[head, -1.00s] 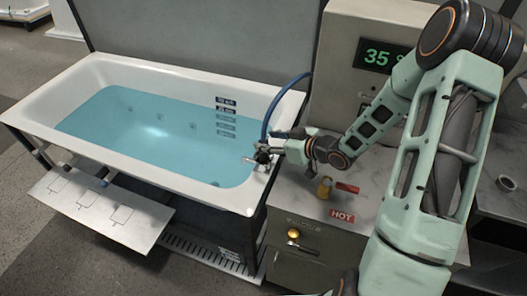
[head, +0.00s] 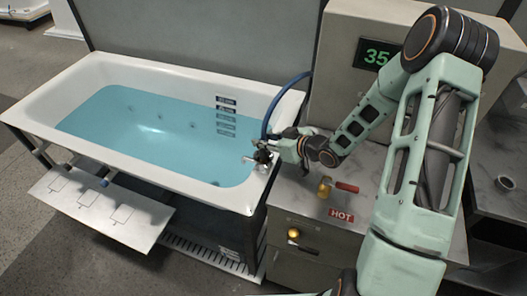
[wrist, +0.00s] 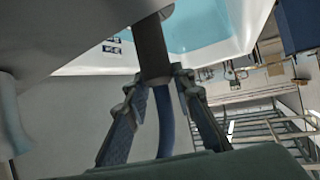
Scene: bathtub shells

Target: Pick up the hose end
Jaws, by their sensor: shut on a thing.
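The blue hose (head: 267,120) arcs down from the machine to the tub's right rim. In the wrist view the hose (wrist: 166,125) runs between my fingers, with a dark grey cylindrical end (wrist: 152,50) at their tips. My gripper (wrist: 159,80) is shut on this hose end, one finger on each side. In the head view my gripper (head: 283,137) is at the tub's right rim, beside a small metal fitting (head: 262,157). The fingers and hose end are small and partly hidden there.
The white bathtub (head: 60,90) holds blue water (head: 150,135). A grey counter (head: 295,195) on the right carries a brass valve with a red handle (head: 347,187) and a HOT label (head: 341,216). A display box (head: 345,40) stands behind my arm.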

